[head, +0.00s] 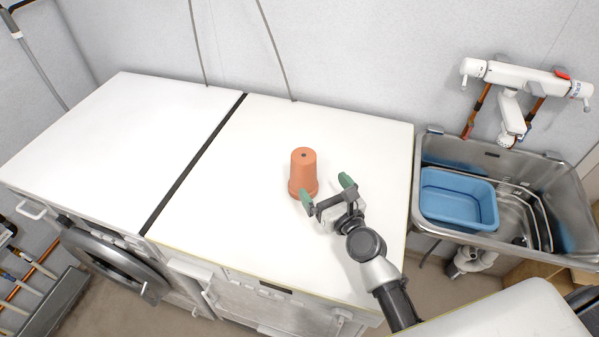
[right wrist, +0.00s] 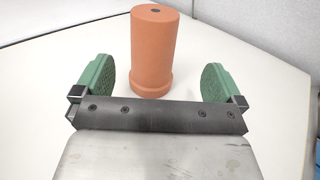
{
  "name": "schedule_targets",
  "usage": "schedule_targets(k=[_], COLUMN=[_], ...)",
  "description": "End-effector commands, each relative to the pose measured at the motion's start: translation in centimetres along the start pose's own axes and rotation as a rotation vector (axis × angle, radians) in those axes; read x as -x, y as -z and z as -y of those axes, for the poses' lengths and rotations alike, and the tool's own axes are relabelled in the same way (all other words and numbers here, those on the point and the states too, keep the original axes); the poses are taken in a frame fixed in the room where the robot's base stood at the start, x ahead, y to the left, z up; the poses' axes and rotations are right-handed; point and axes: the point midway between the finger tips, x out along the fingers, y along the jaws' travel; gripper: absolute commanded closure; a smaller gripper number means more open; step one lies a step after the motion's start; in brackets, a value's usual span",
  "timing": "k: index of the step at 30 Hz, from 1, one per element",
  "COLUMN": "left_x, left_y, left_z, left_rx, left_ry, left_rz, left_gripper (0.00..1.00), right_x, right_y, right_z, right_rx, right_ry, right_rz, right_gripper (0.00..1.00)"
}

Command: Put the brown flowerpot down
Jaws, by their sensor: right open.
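The brown flowerpot (head: 303,171) stands upside down on the white worktop, its rim at the bottom and its small drain hole on top. In the right wrist view the flowerpot (right wrist: 154,55) stands just ahead of the jaws, seen between the two green pads. My right gripper (head: 327,189) is open and empty, low over the worktop and just to the right of and nearer than the pot. The gripper's pads (right wrist: 158,82) look apart from the pot on both sides. My left gripper is not in view.
The white worktop (head: 258,240) is clear around the pot. A dark seam (head: 195,160) divides it from the left top. To the right is a steel sink (head: 430,160) with a blue basin (head: 458,199) and a tap (head: 510,100). A wall stands behind.

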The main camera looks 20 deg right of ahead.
Motion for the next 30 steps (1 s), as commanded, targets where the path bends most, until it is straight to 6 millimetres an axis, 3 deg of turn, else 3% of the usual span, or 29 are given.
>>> schedule_targets(k=[6, 12, 21, 30], left_x=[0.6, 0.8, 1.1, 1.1], left_y=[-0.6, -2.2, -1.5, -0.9], left_z=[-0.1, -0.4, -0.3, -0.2], left_rx=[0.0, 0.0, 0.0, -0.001], left_ry=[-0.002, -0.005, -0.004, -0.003], left_rz=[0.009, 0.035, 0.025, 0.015], left_gripper=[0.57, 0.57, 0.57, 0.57], right_x=[-3.6, -5.0, -9.0, -9.7], right_y=[-0.2, -0.1, 0.1, 0.2], right_z=[-0.1, -0.3, -0.9, -0.9], right_rx=[0.0, 0.0, 0.001, 0.0], right_ry=[-0.004, -0.005, -0.005, -0.005], right_rz=[0.002, 0.0, 0.001, 0.0], right_gripper=[0.0, 0.0, 0.0, 0.0])
